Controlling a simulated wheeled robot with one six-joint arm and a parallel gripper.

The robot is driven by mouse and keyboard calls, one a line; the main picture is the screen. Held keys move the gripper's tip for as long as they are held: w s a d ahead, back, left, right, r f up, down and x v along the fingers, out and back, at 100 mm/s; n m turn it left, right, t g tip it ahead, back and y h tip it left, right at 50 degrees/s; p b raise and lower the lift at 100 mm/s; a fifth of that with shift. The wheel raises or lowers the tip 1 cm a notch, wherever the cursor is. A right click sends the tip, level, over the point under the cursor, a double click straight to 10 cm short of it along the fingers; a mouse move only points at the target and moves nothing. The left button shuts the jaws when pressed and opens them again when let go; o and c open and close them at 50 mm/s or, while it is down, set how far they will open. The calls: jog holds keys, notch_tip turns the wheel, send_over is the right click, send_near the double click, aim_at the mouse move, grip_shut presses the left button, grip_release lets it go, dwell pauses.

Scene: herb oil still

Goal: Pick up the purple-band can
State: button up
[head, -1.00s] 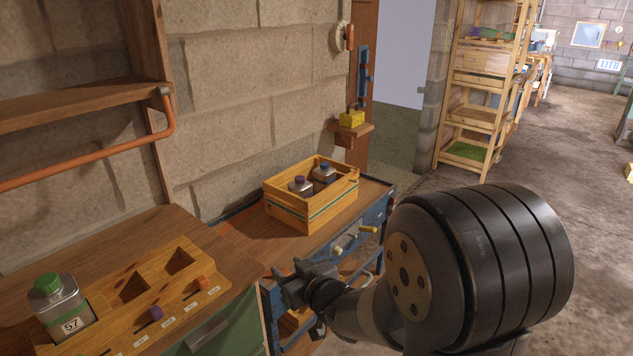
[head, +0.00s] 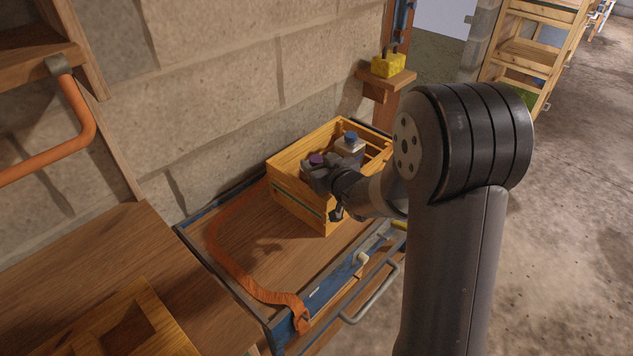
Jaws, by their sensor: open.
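The purple-band can shows only as a purple cap (head: 317,159) in the near left part of the wooden crate (head: 297,205). Its body is mostly hidden behind my gripper and the crate wall. My gripper (head: 315,172) is open at this can, over the crate's near side. I cannot tell whether the jaws are around the can or touch it. A second can with a blue cap (head: 351,137) stands in the crate, farther right and back.
The crate stands on a blue-framed cart top (head: 268,255) with an orange strap-like piece (head: 228,262). A stone wall is close behind. A wooden counter (head: 90,275) is at the left.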

jog(key=shift+w+a+f, duration=0.15)
jog(key=shift+w, duration=0.15)
